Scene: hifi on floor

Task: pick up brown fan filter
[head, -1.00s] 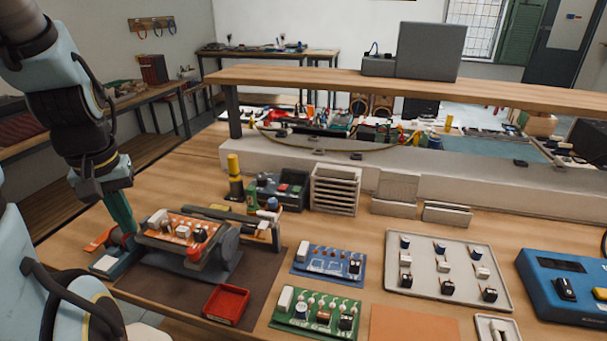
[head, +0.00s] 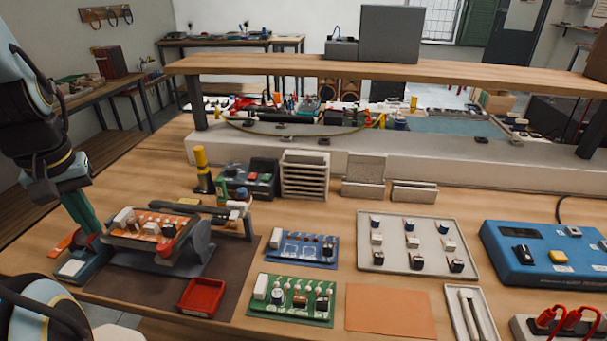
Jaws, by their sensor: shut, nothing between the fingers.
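I cannot tell for certain which thing is the brown fan filter. A flat orange-brown square sheet (head: 390,311) lies on the wooden bench near the front edge, right of the green circuit board. A darker brown mat (head: 130,288) lies under the board holder at the left. My gripper (head: 58,188) hangs from my arm at the left edge of the head view, above the left end of the bench. It is shut and empty, far from the sheet. Its fingertips are hard to make out against the teal thing below it.
The board holder (head: 170,250) and a red tray (head: 201,298) stand at the left. A green board (head: 291,298), blue board (head: 300,248), parts tray (head: 455,222), tweezers tray (head: 455,312) and blue instrument (head: 555,255) surround the sheet. A raised wooden shelf (head: 400,75) spans the back.

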